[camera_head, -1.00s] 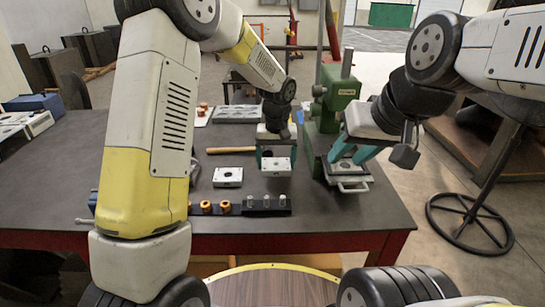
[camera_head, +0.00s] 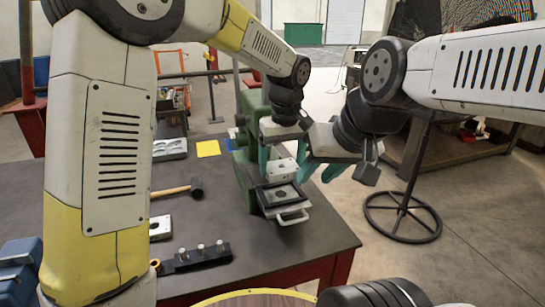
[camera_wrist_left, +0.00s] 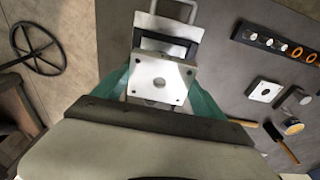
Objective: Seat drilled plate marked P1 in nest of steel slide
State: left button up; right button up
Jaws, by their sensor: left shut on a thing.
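My left gripper (camera_head: 281,160) is shut on a pale drilled plate (camera_head: 283,172), which has a large centre hole and small corner holes. The held plate (camera_wrist_left: 160,80) also shows between the green fingers in the left wrist view. No P1 mark can be read on it. The plate is at the back of the steel slide (camera_head: 291,208), seemingly above it, and hides part of it. The slide's dark-framed nest and front handle show in both views. My right gripper (camera_head: 322,169) is just right of the slide, its fingers apart and empty.
A green press (camera_head: 247,160) stands behind the slide. A second drilled plate (camera_head: 160,227), a hammer (camera_head: 178,191) and a black block with pins (camera_head: 196,257) lie to the left. A yellow sheet (camera_head: 208,148) lies farther back. The table's right edge is close to the slide.

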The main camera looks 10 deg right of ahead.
aim_at(281, 177)
pick_arm(q)
jog(key=shift+f, duration=2.4)
jog(key=shift+f, duration=0.9)
jog(key=o, duration=1.8)
jog(key=shift+c, duration=0.2)
jog(key=r, duration=0.5)
jog(key=s+r, duration=0.1)
jog(key=r, duration=0.1)
jog(key=shift+r, duration=0.2)
jog(key=s+a+r+h, duration=0.1)
jog(key=s+a+r, duration=0.2)
jog(key=a+r, duration=0.45)
jog(key=s+a+m+t+h, duration=0.1)
jog(key=s+a+t, duration=0.3)
jog(key=s+a, duration=1)
jog(key=a+m, duration=0.1)
jog(key=a, duration=0.2)
jog(key=shift+f+m+t, duration=0.15)
jog(key=shift+m+t, duration=0.25)
jog(key=shift+a, duration=0.1)
